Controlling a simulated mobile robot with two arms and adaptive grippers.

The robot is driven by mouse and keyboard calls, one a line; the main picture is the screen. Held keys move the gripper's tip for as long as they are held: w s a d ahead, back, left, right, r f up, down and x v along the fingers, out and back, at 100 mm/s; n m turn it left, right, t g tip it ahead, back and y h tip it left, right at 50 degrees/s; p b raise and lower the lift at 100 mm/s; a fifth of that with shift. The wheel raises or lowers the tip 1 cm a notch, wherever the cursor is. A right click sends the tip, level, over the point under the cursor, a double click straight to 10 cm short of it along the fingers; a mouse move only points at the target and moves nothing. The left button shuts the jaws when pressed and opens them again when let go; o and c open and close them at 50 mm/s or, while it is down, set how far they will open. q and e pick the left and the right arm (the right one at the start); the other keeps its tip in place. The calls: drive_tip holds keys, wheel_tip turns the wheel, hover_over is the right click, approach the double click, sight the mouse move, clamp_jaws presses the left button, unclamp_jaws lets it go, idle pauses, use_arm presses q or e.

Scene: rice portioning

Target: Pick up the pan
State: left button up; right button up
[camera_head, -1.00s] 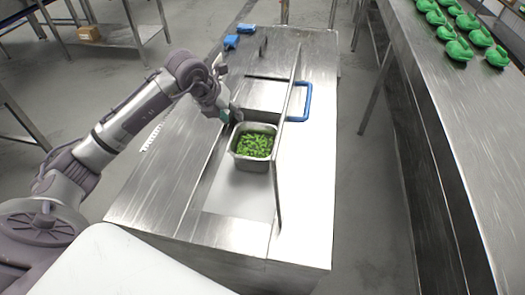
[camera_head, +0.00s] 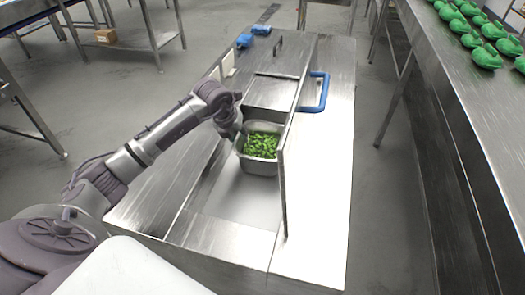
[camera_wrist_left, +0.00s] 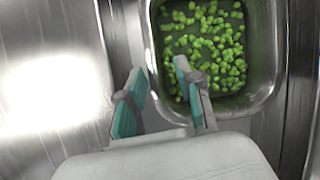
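The pan (camera_head: 262,168) is a square metal container filled with green pieces (camera_head: 262,145). It sits in the recess of the steel counter, left of an upright metal divider. My left gripper (camera_head: 236,131) is at the pan's far left edge. In the left wrist view, the gripper (camera_wrist_left: 161,97) is open, its teal-padded fingers apart on either side of the pan's left rim. One finger is outside the pan and the other is over its inside. The pan (camera_wrist_left: 268,75) also shows there with its green pieces. Whether a finger touches the rim cannot be told. My right gripper is out of view.
The upright metal divider (camera_head: 287,160) stands close along the pan's right side. A blue handle (camera_head: 322,92) is beyond it. Blue items (camera_head: 252,35) lie at the counter's far end. Green objects (camera_head: 485,57) line the right-hand table. The recess in front of the pan is clear.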

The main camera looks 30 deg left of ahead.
sight(247, 152)
use_arm(q)
drive_tip(key=x, duration=0.7)
drive_tip(key=shift+w+f, duration=0.1)
drive_tip(key=shift+f, duration=0.05)
drive_tip(key=shift+f, duration=0.25)
idle(0.3)
clamp_jaws()
idle(0.4)
drive_tip(key=shift+w+r, duration=0.1)
drive_tip(key=shift+r, duration=0.1)
